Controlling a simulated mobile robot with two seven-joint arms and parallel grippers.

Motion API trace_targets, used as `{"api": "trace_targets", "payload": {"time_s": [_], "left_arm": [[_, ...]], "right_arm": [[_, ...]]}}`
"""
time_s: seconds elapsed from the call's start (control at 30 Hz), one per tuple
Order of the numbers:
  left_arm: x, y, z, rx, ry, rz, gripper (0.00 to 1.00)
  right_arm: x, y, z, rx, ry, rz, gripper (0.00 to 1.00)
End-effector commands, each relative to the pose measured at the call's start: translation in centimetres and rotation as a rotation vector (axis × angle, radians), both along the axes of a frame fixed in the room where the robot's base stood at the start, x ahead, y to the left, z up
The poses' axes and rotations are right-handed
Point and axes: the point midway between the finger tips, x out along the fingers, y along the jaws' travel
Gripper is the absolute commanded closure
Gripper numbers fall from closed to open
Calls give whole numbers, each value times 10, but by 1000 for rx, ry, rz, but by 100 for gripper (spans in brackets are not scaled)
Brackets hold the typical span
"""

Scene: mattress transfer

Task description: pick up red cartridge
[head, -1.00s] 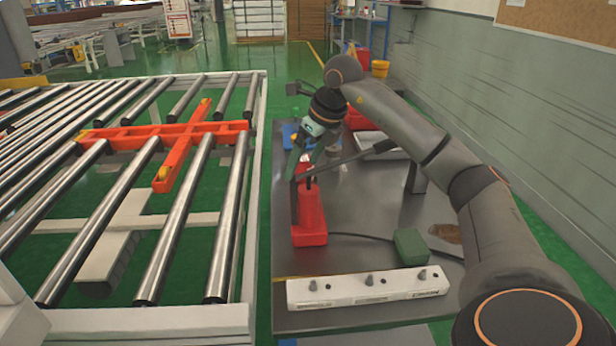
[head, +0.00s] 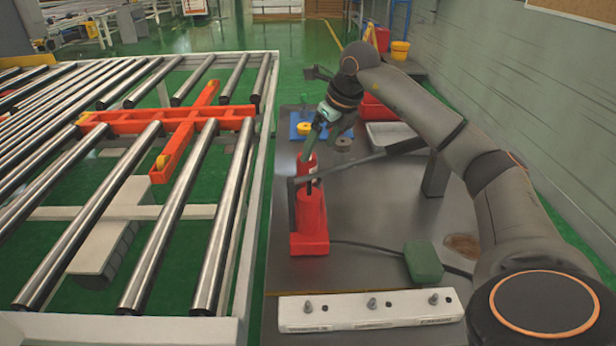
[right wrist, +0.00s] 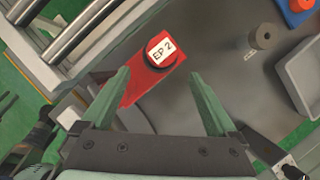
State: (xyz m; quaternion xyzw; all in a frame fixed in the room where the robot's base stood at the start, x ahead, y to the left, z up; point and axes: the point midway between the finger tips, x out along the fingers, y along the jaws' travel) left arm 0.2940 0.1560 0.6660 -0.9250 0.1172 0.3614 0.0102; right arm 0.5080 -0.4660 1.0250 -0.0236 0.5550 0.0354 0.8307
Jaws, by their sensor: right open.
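A red cartridge (head: 311,220) stands upright on the dark table (head: 375,205), with a wider red base. My right gripper (head: 318,142) is open and empty near the top of the cartridge. In the wrist view, the two green fingers of my right gripper (right wrist: 159,78) point toward the cartridge, whose top lies just ahead of the space between the tips. Contact cannot be told. My left gripper is not in view.
A white bar with knobs (head: 365,311) lies at the table's front. A green box (head: 423,262) and a cable lie nearby. A dark bracket (head: 365,163) is beside the cartridge. A grey tray (head: 393,136) is at the back right. A roller conveyor (head: 180,215) stands left.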

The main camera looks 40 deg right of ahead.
Motion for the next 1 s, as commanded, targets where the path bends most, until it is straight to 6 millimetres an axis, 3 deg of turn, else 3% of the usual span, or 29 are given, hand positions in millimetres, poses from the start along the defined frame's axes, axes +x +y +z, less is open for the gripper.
{"api": "trace_targets", "payload": {"time_s": [0.1,0.37,0.63,1.0], "left_arm": [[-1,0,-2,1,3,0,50],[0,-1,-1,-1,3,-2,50],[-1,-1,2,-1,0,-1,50],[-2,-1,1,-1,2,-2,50]], "right_arm": [[8,1,-21,1,3,0,6],[19,2,-41,1,0,1,6],[39,2,-74,1,2,-1,6],[43,2,-82,0,0,0,8]]}}
